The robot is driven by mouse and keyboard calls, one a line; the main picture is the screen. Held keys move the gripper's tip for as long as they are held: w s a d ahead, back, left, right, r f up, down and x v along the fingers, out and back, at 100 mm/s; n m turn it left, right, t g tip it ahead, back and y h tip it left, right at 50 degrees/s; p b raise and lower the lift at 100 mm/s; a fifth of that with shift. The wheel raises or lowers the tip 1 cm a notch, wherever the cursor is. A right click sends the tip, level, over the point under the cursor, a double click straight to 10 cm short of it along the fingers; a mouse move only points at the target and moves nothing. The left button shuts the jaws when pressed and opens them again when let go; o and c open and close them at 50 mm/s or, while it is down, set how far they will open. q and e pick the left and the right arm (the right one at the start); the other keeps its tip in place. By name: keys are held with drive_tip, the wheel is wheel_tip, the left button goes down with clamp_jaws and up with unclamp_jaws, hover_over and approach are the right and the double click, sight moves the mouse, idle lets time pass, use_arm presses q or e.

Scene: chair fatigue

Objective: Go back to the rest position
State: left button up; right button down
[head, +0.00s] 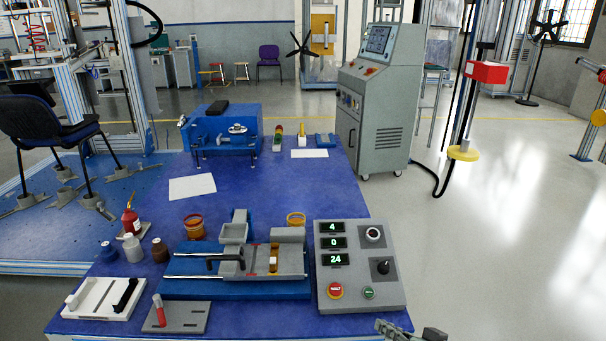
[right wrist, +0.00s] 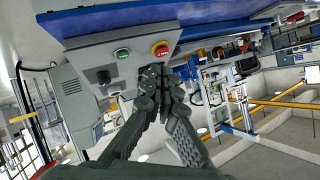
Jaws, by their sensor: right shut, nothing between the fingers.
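My right gripper (head: 410,331) shows at the bottom edge of the head view, just in front of the blue table's near right corner. In the right wrist view its fingers (right wrist: 152,80) are closed together with nothing between them. Behind them is the grey control box (head: 390,285), which also shows in the right wrist view (right wrist: 85,50). The gripper appears apart from the box. My left gripper is not in view.
The blue table (head: 290,195) carries a sliding fixture (head: 235,285), small bottles, a white tray (head: 100,300) and a grey plate (head: 178,318). A blue machine (head: 222,135) stands at the back. A grey cabinet (head: 385,120) stands behind right. The floor at right (head: 500,240) is clear.

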drive_tip(key=s+d+f+n+g+h, duration=0.1)
drive_tip(key=s+d+f+g+h, duration=0.15)
drive_tip(key=s+f, duration=0.55)
drive_tip(key=s+d+f+n+g+h, duration=0.1)
drive_tip(key=s+d+f+g+h, duration=0.15)
drive_tip(key=s+f, duration=0.55)
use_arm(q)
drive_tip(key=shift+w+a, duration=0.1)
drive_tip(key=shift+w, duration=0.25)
use_arm(e)
drive_tip(key=s+d+f+g+h, duration=0.2)
drive_tip(key=s+d+f+g, duration=0.1)
drive_tip(key=s+f, duration=0.6)
drive_tip(key=shift+s+d+g+h, duration=0.3)
drive_tip(key=shift+s+d+g, duration=0.15)
drive_tip(key=shift+s, duration=0.55)
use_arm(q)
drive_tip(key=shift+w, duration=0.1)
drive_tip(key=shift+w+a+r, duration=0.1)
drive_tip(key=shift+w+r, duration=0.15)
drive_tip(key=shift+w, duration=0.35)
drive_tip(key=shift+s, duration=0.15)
